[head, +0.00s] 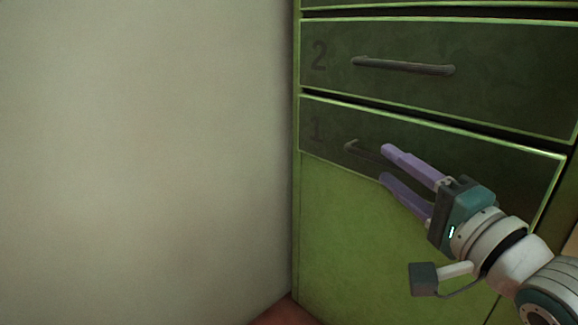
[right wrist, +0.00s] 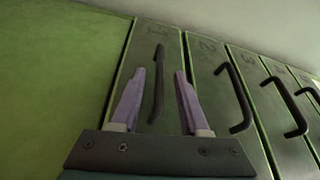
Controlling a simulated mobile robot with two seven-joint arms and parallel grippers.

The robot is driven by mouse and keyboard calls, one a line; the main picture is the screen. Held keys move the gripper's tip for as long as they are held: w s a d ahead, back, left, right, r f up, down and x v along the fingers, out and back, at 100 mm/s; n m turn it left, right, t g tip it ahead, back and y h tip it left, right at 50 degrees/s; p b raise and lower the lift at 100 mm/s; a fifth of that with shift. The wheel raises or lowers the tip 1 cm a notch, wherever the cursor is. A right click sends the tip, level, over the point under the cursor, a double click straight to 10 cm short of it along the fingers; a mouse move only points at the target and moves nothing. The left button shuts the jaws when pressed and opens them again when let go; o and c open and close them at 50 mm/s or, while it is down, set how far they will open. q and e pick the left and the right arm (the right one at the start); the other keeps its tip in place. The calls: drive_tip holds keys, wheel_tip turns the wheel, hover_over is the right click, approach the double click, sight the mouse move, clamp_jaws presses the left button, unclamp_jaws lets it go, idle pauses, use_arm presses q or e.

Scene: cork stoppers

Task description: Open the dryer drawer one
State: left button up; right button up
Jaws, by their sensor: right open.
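Drawer one (head: 330,160) is the lowest dark panel of the green cabinet, marked with a faint 1, and it looks shut. Its dark bar handle (head: 352,147) is partly hidden behind my right gripper (head: 384,164). In the right wrist view, the handle (right wrist: 157,85) of drawer one (right wrist: 142,62) shows between the two purple fingers of the gripper (right wrist: 168,75). The right gripper is open and empty, with its fingers on either side of the handle's line; I cannot tell whether they touch it. My left gripper is not in view.
Drawer two (head: 480,45) with its handle (head: 405,66) lies just above and looks shut. More drawers with handles (right wrist: 285,105) show in the right wrist view. A pale wall (head: 140,160) stands left of the cabinet. The plain green panel (head: 350,240) is below drawer one.

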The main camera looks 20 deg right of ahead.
sight(388, 165)
drive_tip(key=shift+w+r+b, duration=0.1)
drive_tip(key=shift+w+b, duration=0.4)
drive_tip(key=shift+w, duration=1.2)
drive_tip(key=shift+c, duration=0.3)
clamp_jaws()
